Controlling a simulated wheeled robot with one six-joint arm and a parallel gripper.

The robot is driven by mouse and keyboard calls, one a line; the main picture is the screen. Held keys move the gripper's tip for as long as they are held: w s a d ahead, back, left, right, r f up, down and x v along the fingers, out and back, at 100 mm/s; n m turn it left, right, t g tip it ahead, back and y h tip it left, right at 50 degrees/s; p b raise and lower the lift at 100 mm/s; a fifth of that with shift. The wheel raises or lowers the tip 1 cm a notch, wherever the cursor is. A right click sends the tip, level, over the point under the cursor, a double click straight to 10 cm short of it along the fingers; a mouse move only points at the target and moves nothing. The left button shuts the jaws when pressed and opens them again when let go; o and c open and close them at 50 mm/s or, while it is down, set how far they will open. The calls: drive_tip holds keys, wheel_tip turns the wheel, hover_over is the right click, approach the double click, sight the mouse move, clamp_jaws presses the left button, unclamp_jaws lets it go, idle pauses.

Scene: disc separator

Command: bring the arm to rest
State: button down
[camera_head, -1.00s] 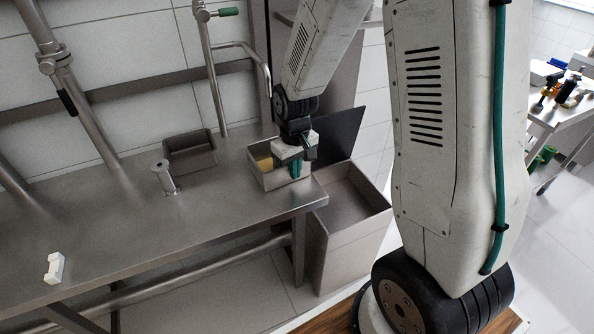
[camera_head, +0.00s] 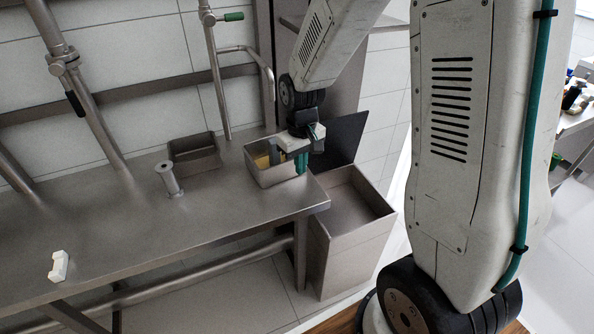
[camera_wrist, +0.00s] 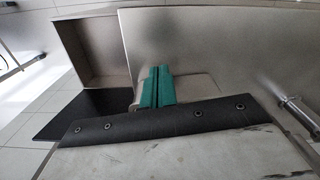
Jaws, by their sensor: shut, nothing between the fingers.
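My gripper (camera_head: 301,163) is over the right end of a small metal tray (camera_head: 284,182) on the steel bench, with its green fingers pointing down. In the wrist view the two green fingers (camera_wrist: 156,87) lie side by side, closed together with nothing between them. Something yellow (camera_head: 262,161) shows inside the tray, partly hidden by my gripper. I cannot tell whether the fingertips touch the tray.
A large open bin (camera_head: 346,246) with a dark raised panel stands right of the bench (camera_head: 222,222). A second small tray (camera_head: 195,153), a short metal post (camera_head: 169,180) and a white block (camera_head: 59,266) are on the bench. Steel pipes (camera_head: 215,75) rise behind.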

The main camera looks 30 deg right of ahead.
wheel_tip(320, 180, up, 7)
drive_tip(key=shift+a+f, duration=0.2)
drive_tip(key=s+r, duration=0.4)
drive_tip(key=s, duration=0.4)
drive_tip(key=s+a+r+m+t, duration=0.1)
drive_tip(key=s+r, duration=0.4)
drive_tip(key=s, duration=0.3)
drive_tip(key=s+a+r, duration=0.1)
drive_tip(key=s+r, duration=0.3)
drive_tip(key=s, duration=0.4)
drive_tip(key=shift+s+r+m, duration=0.15)
drive_tip(key=shift+r+m, duration=0.1)
drive_tip(key=shift+m, duration=0.05)
